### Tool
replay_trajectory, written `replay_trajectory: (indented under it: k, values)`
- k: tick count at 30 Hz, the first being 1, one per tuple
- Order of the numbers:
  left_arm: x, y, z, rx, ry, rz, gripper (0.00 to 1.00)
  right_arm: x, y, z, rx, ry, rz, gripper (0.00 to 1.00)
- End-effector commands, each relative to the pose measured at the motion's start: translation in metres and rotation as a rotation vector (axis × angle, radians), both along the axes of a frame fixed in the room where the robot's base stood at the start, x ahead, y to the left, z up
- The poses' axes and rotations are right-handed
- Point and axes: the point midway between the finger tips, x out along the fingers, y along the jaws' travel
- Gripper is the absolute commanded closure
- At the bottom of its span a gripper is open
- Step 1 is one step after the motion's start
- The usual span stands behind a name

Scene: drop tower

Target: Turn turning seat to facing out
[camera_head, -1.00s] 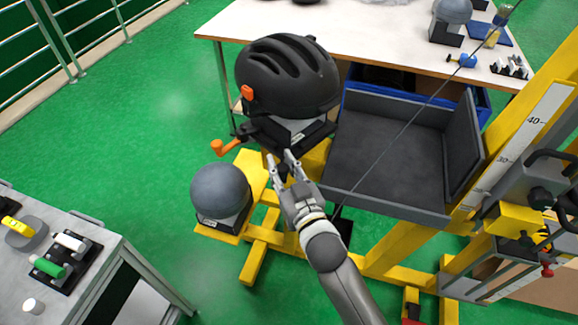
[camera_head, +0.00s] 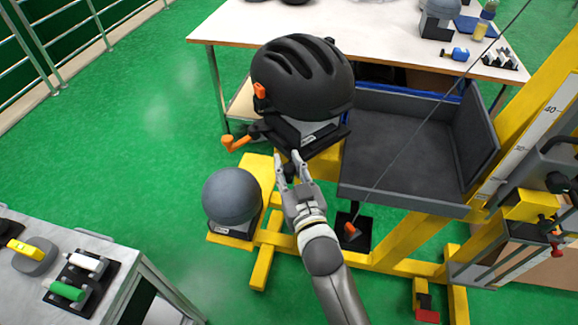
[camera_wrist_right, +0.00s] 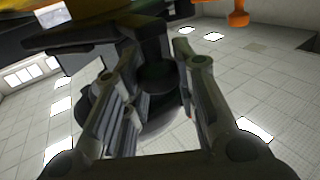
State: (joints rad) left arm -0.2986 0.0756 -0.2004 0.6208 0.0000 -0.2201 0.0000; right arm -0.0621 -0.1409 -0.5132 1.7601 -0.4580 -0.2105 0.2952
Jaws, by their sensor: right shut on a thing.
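The turning seat (camera_head: 329,142) is a dark block on the yellow frame. A black helmet (camera_head: 302,77) sits on a light grey form on top of it. An orange lever (camera_head: 236,142) sticks out to the left of the seat. My right gripper (camera_head: 290,172) is just below the seat's front edge, shut on a dark knob (camera_head: 297,158) under it. In the right wrist view the dark post of this knob (camera_wrist_right: 155,65) stands between my fingers. My left gripper is in neither view.
A dark tray (camera_head: 400,150) is to the right, beside the yellow tower (camera_head: 545,90). A white table (camera_head: 390,40) stands behind and a grey bench (camera_head: 110,262) at lower left. Green floor is open at left.

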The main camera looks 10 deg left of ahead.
Motion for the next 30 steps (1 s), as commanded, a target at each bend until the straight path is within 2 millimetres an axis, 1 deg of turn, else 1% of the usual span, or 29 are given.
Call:
replay_trajectory:
  k: [5, 6, 9, 10, 17, 19, 22, 26, 30]
  values:
    - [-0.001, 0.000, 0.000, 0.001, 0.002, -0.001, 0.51, 0.000, 0.000, 0.000, 0.002, 0.001, 0.000, 1.00]
    - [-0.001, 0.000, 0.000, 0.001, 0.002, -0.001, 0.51, 0.000, 0.000, 0.000, 0.002, 0.001, 0.000, 0.68]
    - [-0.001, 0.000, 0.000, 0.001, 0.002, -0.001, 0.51, 0.000, 0.000, 0.000, 0.001, 0.000, 0.000, 0.55]
    - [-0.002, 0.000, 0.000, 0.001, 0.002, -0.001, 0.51, 0.000, 0.000, 0.000, 0.001, 0.000, 0.000, 0.53]
    - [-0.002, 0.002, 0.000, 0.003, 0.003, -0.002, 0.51, 0.000, -0.001, 0.000, 0.000, 0.000, -0.001, 0.53]
    - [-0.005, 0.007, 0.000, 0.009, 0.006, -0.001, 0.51, 0.000, -0.001, 0.000, 0.000, 0.001, -0.001, 0.53]
    - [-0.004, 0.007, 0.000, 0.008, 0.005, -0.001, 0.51, -0.005, -0.003, -0.001, 0.000, 0.002, -0.001, 0.53]
    - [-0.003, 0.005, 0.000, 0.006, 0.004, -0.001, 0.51, -0.021, -0.010, -0.002, 0.000, 0.003, -0.001, 0.53]
    - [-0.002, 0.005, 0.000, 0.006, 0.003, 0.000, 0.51, -0.046, -0.021, -0.002, -0.001, 0.004, 0.000, 0.53]
